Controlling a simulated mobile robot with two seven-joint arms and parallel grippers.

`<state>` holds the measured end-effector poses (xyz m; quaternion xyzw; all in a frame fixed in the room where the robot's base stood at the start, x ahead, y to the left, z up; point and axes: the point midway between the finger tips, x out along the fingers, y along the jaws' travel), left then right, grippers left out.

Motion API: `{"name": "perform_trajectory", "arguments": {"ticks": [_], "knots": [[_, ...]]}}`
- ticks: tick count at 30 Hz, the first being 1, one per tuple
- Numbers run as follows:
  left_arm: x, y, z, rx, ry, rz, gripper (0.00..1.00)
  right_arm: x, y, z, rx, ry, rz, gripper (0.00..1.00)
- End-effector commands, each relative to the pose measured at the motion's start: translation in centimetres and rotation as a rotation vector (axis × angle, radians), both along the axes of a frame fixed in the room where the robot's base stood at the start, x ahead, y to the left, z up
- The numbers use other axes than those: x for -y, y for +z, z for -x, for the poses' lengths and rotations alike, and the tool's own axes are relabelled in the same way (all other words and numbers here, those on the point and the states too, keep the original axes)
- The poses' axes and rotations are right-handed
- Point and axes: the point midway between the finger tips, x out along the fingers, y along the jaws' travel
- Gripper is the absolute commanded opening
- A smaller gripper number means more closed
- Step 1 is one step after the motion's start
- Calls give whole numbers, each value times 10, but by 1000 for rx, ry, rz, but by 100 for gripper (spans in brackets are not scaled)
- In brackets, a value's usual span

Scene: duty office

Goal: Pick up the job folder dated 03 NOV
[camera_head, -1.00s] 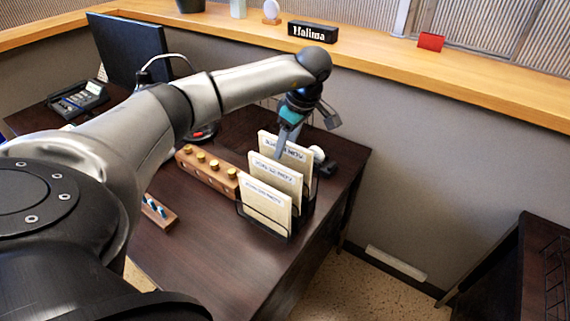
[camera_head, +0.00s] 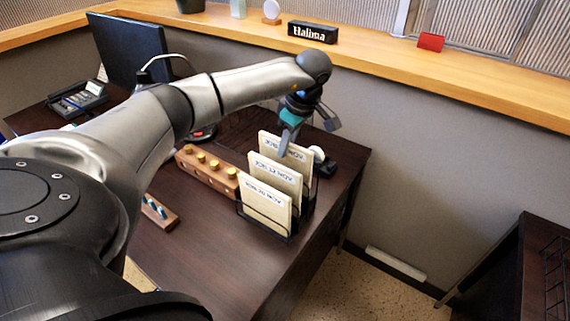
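Three cream folders stand upright, one behind another, in a black wire rack (camera_head: 272,228) on the dark desk: a front folder (camera_head: 265,207), a middle folder (camera_head: 274,178) and a rear folder (camera_head: 296,158). Each has a small printed label along its top edge, too small and blurred for me to tell which is dated 03 NOV. My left gripper (camera_head: 286,146) points down at the rear folder's top, its fingertips near the gap behind the middle folder. I cannot tell whether it touches a folder or how far apart its fingers are. My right gripper is not in view.
A wooden block with brass knobs (camera_head: 207,171) stands left of the rack. A dark object with a white round part (camera_head: 319,155) sits behind the rack. A monitor (camera_head: 130,50) and desk phone (camera_head: 78,99) are at the back left. The desk's front (camera_head: 215,250) is clear.

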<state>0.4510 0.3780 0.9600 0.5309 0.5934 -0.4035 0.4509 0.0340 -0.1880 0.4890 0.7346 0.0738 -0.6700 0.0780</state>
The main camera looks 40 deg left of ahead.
Motion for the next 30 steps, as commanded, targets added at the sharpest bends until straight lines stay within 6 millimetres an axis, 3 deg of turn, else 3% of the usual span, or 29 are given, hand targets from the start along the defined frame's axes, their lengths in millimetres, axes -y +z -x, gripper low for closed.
{"name": "perform_trajectory", "arguments": {"ticks": [5, 30], "knots": [[0, 0, 0, 0, 0, 0, 0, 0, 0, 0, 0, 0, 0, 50], [0, 0, 0, 0, 0, 0, 0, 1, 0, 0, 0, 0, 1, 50]]}}
